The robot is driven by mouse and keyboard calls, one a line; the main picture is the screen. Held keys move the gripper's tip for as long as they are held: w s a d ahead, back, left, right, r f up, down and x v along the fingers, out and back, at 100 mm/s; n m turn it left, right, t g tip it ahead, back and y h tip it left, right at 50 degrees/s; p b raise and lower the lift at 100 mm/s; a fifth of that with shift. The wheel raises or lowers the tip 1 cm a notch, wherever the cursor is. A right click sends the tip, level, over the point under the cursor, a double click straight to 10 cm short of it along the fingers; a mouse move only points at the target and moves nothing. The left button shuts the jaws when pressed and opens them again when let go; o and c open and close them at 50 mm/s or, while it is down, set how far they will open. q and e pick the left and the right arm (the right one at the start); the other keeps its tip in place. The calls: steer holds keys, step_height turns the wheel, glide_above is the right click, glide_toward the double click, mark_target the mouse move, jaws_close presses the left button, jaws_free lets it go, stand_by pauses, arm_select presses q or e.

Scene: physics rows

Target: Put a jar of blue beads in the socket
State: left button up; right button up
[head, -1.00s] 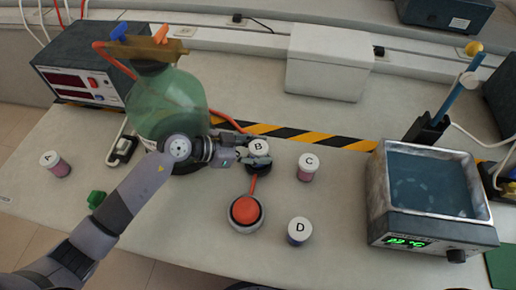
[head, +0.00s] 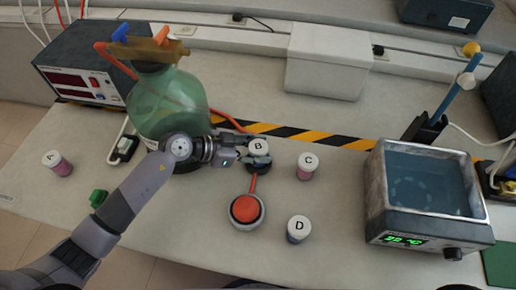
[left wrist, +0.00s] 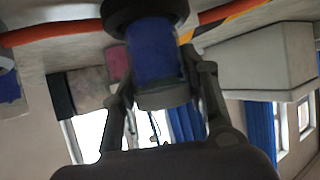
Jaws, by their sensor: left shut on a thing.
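My left gripper (head: 257,160) is shut around the white-lidded jar B (head: 258,146). In the left wrist view the jar (left wrist: 155,52) shows blue contents between the two fingers. A dark round socket (left wrist: 143,12) is at the jar's base there; in the head view it is mostly hidden under the jar and fingers. The base meets or enters the ring; I cannot tell how deep. Jar D (head: 298,231), with blue contents, stands at the front. Jars C (head: 307,167) and A (head: 59,164) have pink contents. My right gripper is not in view.
A red button (head: 245,209) sits in front of the socket, joined by a red cord. A green bottle (head: 168,100) stands close behind my left wrist. A water bath (head: 425,225) is at the right, a white box (head: 328,62) at the back.

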arm_select(q)
steer(key=shift+f, duration=0.35)
steer(key=o, duration=1.3)
steer(key=shift+a, duration=0.1)
steer(key=v, duration=1.2)
steer(key=shift+s+f, duration=0.1)
